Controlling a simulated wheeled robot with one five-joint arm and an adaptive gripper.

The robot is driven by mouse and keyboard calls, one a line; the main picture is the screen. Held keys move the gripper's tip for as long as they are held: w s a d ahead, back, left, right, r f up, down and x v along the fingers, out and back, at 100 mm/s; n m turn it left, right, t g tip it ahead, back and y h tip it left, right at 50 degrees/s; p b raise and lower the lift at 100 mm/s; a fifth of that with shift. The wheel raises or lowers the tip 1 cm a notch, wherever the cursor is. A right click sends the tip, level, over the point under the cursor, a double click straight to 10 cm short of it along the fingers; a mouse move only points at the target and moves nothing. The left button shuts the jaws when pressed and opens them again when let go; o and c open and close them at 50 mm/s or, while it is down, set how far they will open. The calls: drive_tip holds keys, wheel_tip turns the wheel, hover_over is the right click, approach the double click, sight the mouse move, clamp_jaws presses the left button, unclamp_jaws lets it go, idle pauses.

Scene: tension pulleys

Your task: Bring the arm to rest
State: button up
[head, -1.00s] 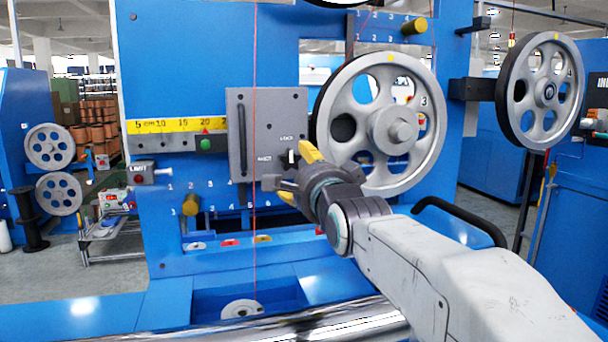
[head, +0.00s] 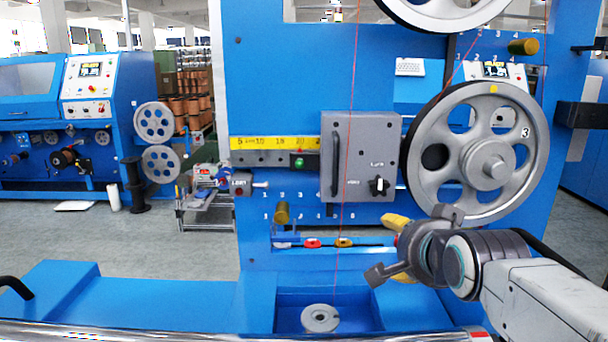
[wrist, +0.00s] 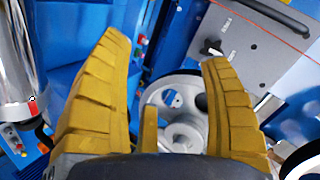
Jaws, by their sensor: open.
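My gripper (head: 392,247) is in the lower right of the head view, in front of the blue machine panel, below the grey lever box and left of the wheel marked 3. My arm reaches in from the lower right. The grey lever box (head: 358,155) has a black knob at its lower right; it also shows at the upper right of the wrist view (wrist: 255,45). The grey wheel marked 3 (head: 478,152) stands close behind and above my gripper.
A red wire (head: 350,110) runs down past the box to a small pulley (head: 320,318) in a blue recess. A yellow ruler (head: 270,143) with a green slider sits left of the box. A chrome bar (head: 200,335) crosses the front. Open floor lies at the left.

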drive_tip(key=s+r+n+g+p, duration=0.1)
drive_tip(key=s+n+g+p, duration=0.7)
drive_tip(key=s+p, duration=0.9)
drive_tip(key=shift+s+n+g+p, duration=0.4)
drive_tip(key=shift+s+n, duration=1.1)
drive_tip(key=shift+s, duration=1.75)
